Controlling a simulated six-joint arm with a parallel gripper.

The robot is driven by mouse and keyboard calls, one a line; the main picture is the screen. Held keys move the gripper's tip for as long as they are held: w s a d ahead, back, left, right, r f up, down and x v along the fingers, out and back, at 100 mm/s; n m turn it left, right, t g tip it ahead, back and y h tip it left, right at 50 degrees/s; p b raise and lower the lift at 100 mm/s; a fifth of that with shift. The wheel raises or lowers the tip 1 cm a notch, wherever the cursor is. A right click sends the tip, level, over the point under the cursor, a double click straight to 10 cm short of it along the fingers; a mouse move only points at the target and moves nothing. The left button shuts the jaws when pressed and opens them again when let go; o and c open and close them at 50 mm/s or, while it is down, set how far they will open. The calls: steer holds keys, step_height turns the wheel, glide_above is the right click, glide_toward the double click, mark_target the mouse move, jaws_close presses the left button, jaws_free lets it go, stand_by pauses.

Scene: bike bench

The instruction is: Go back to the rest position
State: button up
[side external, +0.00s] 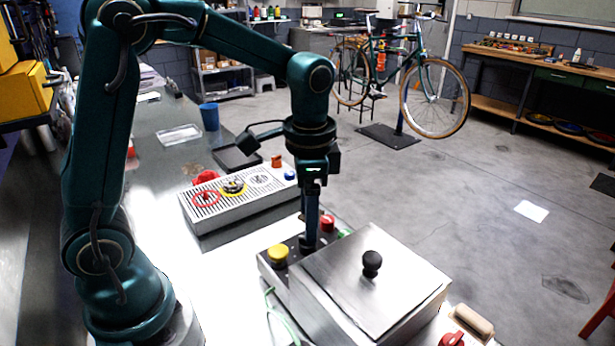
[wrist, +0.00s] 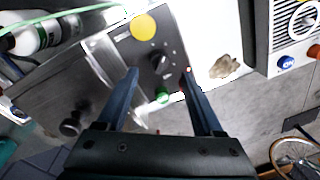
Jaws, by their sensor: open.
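My gripper (side external: 309,243) points straight down over the control strip of a steel box (side external: 345,300). In the wrist view, the two fingers of my gripper (wrist: 160,73) are apart with nothing held between them. A black rotary knob (wrist: 160,63) shows between the fingertips. A yellow button (wrist: 143,27) lies beyond them and a green button (wrist: 162,96) shows between the fingers. In the side view, the yellow button (side external: 277,255) is left of my gripper and a red button (side external: 327,223) is right of it. I cannot tell whether a fingertip touches the knob.
The box's steel lid (side external: 360,262) is shut, with a black ball handle (side external: 371,263) on top. A slotted panel (side external: 238,198) with red and yellow rings lies behind. A green cable (side external: 283,318) runs near the front. A blue cup (side external: 210,116) and clear tray (side external: 179,135) stand farther back.

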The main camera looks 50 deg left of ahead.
steer(key=shift+r, duration=0.15)
steer(key=s+d+r+n+t, duration=0.1)
steer(key=s+r+n+t, duration=0.4)
steer(key=s, duration=0.6)
steer(key=shift+s+d+n+h, duration=0.2)
steer(key=shift+n+h, duration=0.1)
steer(key=shift+n, duration=0.1)
